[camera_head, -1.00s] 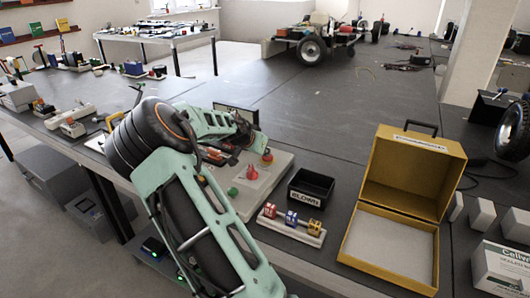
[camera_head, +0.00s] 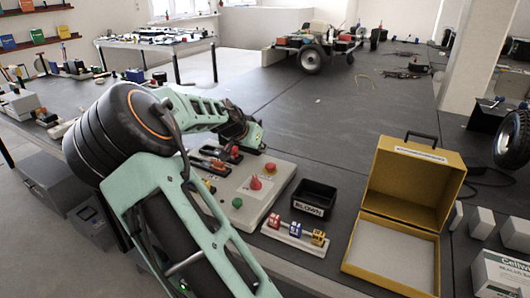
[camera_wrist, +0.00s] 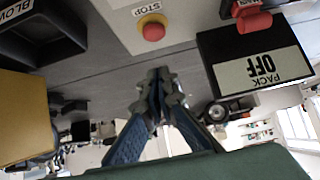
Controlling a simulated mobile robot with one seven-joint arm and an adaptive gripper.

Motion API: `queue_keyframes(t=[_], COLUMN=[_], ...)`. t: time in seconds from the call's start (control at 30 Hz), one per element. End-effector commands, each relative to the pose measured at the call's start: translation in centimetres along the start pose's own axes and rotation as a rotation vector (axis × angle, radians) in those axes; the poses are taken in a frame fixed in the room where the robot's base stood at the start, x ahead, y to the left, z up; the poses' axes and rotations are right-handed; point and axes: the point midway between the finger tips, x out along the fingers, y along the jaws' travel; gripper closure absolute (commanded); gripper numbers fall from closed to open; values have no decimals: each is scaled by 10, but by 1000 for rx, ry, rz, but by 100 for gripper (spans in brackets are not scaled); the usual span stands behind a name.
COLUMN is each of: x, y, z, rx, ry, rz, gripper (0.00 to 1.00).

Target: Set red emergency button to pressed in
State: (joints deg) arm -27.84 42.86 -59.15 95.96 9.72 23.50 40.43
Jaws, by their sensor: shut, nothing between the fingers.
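The red emergency button (camera_head: 270,168) is a round red cap on a yellow collar, near the far edge of the light control panel (camera_head: 240,218). In the wrist view, the red button (camera_wrist: 153,29) sits near a STOP label, at the top of the picture. My gripper (camera_wrist: 160,78) is shut and empty, with its fingertips together below the button in the picture and apart from it. In the head view, my gripper is beyond the panel's far edge, mostly hidden by the wrist. I cannot tell how far the button is pushed in.
A black bin (camera_head: 314,198), a rack with coloured blocks (camera_head: 296,234) and an open yellow case (camera_head: 395,247) stand to the right. The table beyond is mostly clear.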

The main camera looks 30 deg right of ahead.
Motion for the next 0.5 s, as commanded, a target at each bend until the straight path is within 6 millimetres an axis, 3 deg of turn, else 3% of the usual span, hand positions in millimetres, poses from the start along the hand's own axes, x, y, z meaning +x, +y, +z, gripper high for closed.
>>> queue_keyframes(t=[0.2,0.5], x=[-21,-24], y=[-1,0], z=[0,-1], rx=[-1,1], ry=[1,1], rz=[-1,0], gripper=[100,100])
